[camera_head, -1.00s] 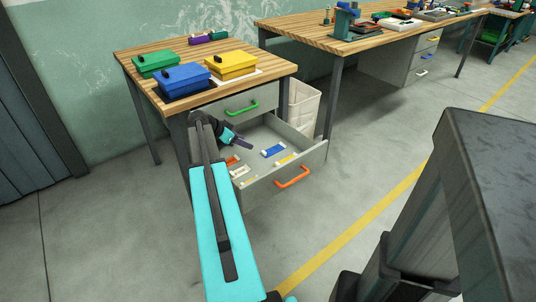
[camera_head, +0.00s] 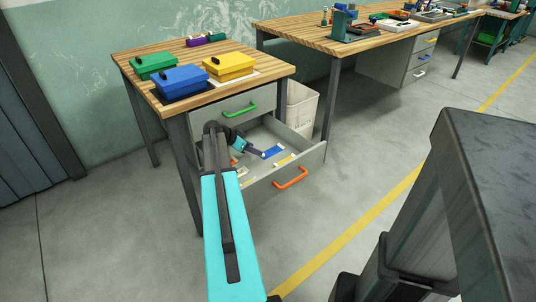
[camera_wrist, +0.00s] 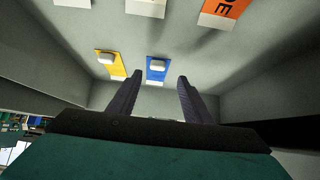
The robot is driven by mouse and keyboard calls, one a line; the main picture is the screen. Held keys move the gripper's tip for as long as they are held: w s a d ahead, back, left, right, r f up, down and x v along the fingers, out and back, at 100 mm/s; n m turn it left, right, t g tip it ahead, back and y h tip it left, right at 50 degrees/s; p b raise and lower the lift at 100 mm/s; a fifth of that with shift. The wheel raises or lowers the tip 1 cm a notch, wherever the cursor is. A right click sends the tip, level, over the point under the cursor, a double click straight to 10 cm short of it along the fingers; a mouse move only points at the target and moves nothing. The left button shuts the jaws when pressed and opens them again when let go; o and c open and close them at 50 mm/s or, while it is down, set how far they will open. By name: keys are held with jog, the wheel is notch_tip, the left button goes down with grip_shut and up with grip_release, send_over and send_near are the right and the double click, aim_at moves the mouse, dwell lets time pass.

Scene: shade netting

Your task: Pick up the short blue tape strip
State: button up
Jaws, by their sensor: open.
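The short blue tape strip (camera_head: 272,152) lies flat in the open drawer in the head view. It also shows in the wrist view (camera_wrist: 156,74), with a small white piece on top and a pale end. My gripper (camera_head: 259,153) is inside the drawer space, just left of the blue strip. In the wrist view my gripper (camera_wrist: 160,77) is open and empty, and the strip appears between and just past its two dark fingertips. The fingers do not visibly touch it; their exact height above the drawer floor cannot be told.
A yellow strip (camera_wrist: 110,65) lies close left of the blue one in the wrist view. An orange strip (camera_wrist: 222,9) and white strips lie farther off. The grey drawer walls and the front with an orange handle (camera_head: 291,178) enclose the space. Closed boxes stand on the table above.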

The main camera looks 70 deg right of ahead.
aim_at(267, 154)
jog(key=shift+d+f, duration=0.1)
jog(key=shift+f, duration=0.05)
jog(key=shift+s+x, duration=0.15)
jog(key=shift+x, duration=1.15)
jog(key=shift+s+x, duration=0.15)
jog(key=shift+x, duration=1.15)
jog(key=shift+c, duration=0.2)
jog(key=c, duration=1.1)
